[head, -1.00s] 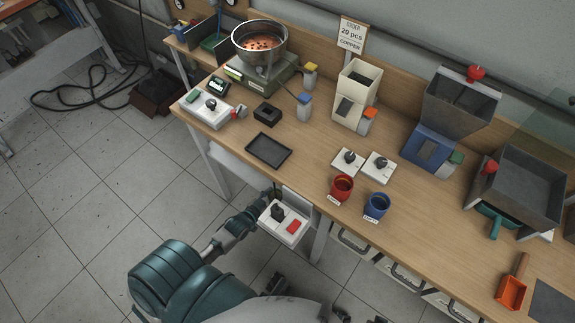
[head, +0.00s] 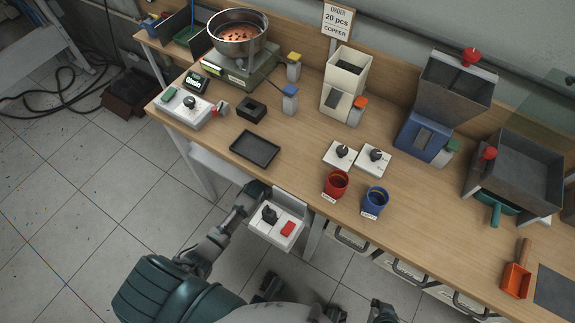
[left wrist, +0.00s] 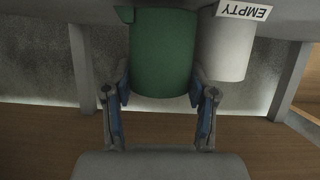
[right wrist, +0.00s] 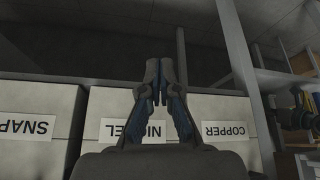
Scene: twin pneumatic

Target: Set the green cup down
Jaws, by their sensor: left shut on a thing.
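The green cup (left wrist: 163,55) shows in the left wrist view between the fingers of my left gripper (left wrist: 162,95), which is shut on it. Its bottom and the surface beneath it do not show clearly. The head view does not show the green cup; there my left forearm reaches to the table's front edge, with the hand mostly hidden. My right gripper (right wrist: 158,82) has its fingertips together, with nothing seen between them. In the head view it is at the bottom edge (head: 384,312).
A white cup marked EMPTY (left wrist: 224,45) is right beside the green cup. A control box (head: 277,222) juts from the table front. A red cup (head: 336,184) and a blue cup (head: 374,199) stand near the edge. Labelled bins (right wrist: 125,105) face my right gripper.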

